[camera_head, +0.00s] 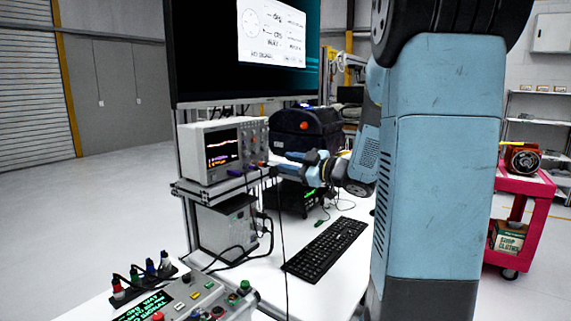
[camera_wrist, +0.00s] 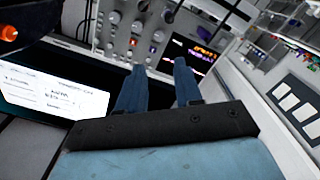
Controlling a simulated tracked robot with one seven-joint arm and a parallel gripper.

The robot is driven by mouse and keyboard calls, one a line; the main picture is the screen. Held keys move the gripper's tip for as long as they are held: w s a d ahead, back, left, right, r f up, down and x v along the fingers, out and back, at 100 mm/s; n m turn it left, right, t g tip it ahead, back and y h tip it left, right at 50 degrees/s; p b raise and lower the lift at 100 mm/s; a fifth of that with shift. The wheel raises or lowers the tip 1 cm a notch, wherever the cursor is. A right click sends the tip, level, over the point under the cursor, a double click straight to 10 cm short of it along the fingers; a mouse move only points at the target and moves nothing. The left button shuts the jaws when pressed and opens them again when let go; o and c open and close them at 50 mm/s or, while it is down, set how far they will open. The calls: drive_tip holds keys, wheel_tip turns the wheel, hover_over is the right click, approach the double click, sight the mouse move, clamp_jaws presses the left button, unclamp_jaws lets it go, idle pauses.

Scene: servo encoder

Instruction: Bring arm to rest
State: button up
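My arm rises large and light blue on the right of the head view and hides part of the bench behind it. Its forearm reaches left behind the column. My gripper (camera_head: 290,166) is just right of the white oscilloscope (camera_head: 203,155), above the bench. In the wrist view my gripper (camera_wrist: 159,65) shows two dark blue fingers standing apart with nothing seen between them. It is open and empty. The oscilloscope's knobs and lit screen (camera_wrist: 190,55) lie beyond the fingertips. I cannot tell the exact gap to the oscilloscope.
A black keyboard (camera_head: 325,249) lies on the white bench. A control box (camera_head: 190,300) with buttons sits at the front. A large monitor (camera_head: 215,85) hangs above the oscilloscope. A dark case (camera_head: 300,130) stands behind my gripper. A thin cable hangs near it. A red cart (camera_head: 525,185) stands right.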

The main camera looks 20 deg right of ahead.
idle(0.4)
drive_tip(key=s+d+r+m+h, duration=0.2)
drive_tip(key=s+r+m+h, duration=0.25)
drive_tip(key=m+h, duration=0.6)
drive_tip(key=s+a+f+m+g, duration=0.1)
drive_tip(key=s+a+f+g, duration=0.1)
drive_tip(key=s, duration=0.6)
drive_tip(key=s+a+f+m+g, duration=0.1)
drive_tip(key=s+a+f+g, duration=0.2)
drive_tip(key=s, duration=0.5)
drive_tip(key=s+a+f+m+g, duration=0.1)
drive_tip(key=s+a+f+g, duration=0.2)
drive_tip(key=s, duration=0.5)
drive_tip(key=shift+s+a+g, duration=0.25)
drive_tip(key=shift+a+g, duration=0.45)
drive_tip(key=shift+a, duration=0.25)
drive_tip(key=shift+y, duration=0.25)
